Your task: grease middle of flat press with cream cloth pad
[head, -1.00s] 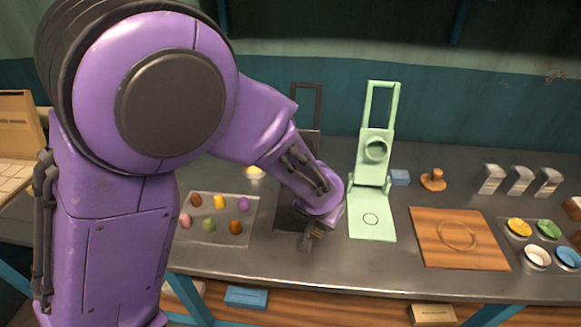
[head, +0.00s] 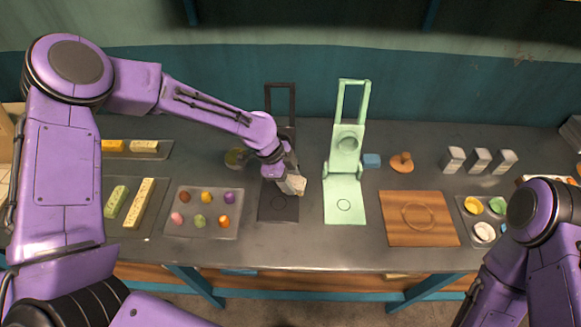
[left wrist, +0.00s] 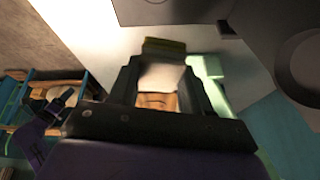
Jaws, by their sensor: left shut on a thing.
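My left gripper (head: 292,178) is shut on the cream cloth pad (head: 297,185), a small pale block. It holds the pad over the rear right part of the dark press base (head: 278,212). Whether the pad touches the base, I cannot tell. The dark press stands open, its lid frame (head: 281,86) upright; a faint circle marks its base. The pad also shows between the fingers in the left wrist view (left wrist: 161,76). A mint green press (head: 345,190) stands open to the right, with a ring on its base. Only my right arm shows; its gripper is out of view.
A tray of coloured lumps (head: 202,228) lies left of the dark press, with a small round dish (head: 237,158) behind. To the right are a blue block (head: 372,161), a wooden stamp (head: 401,163), a wooden board (head: 420,235) and a tray of coloured cups (head: 464,207).

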